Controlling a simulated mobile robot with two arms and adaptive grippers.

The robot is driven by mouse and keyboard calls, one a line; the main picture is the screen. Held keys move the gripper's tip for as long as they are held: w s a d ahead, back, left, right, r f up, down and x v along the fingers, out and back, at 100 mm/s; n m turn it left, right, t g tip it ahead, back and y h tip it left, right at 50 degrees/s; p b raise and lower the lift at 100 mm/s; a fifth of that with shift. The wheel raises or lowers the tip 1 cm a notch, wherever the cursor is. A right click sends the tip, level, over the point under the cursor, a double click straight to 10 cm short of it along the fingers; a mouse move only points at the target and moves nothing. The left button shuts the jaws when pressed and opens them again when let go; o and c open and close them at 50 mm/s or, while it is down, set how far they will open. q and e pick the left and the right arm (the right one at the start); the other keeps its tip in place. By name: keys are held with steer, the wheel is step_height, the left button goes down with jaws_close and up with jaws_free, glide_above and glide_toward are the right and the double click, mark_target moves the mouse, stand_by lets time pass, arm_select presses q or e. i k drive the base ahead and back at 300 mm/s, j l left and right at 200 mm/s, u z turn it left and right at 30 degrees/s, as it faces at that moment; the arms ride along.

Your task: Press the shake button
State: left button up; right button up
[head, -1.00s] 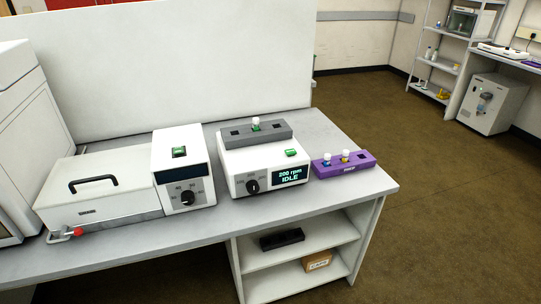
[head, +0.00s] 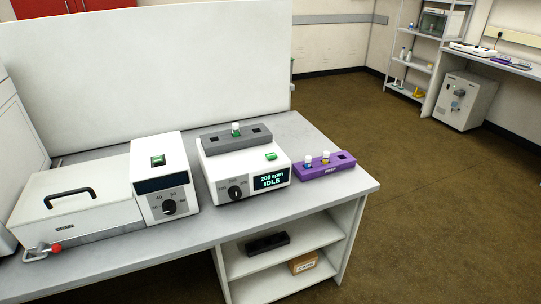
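The shaker (head: 243,180) is a white box on the bench, right of the middle. Its green button (head: 271,156) sits on the top at the right front. Its display (head: 270,179) reads "200 rpm IDLE", with a black knob (head: 236,193) to the left. A grey rack (head: 222,139) on its top holds one white-capped vial (head: 235,129). Neither of my grippers shows in the head view.
Left of the shaker stands a white unit with a green switch (head: 158,160) and a lidded bath (head: 75,196). Right of it is a purple rack (head: 325,167) with two vials. A white panel (head: 150,75) backs the bench (head: 200,228).

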mark_target(270, 157)
steer(key=i+j, duration=0.1)
steer(key=i, duration=0.35)
steer(key=i+j+z, duration=0.1)
steer(key=i, duration=0.4)
steer(key=i+j, duration=0.15)
steer(key=i, duration=0.3)
